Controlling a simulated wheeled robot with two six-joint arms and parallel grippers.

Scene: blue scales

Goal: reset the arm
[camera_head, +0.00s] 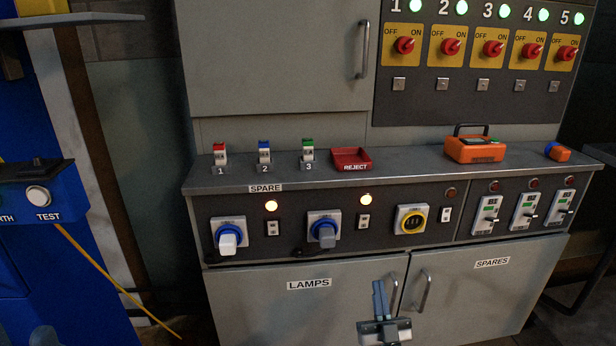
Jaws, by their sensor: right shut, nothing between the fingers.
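My right gripper (379,286) shows at the bottom centre of the head view, in front of the grey lower cabinet doors. Its two blue-grey fingers point up and are together, with nothing between them. It is below the counter and its control panel, near the handles where the two doors meet. I cannot tell how far it is from the doors. My left gripper is not seen.
The counter (410,172) holds a red REJECT tray (351,160), an orange case (474,149) and several small coloured modules. Plugs and sockets jut from the panel below. A blue unit (40,195) with a yellow cable (105,277) stands at left.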

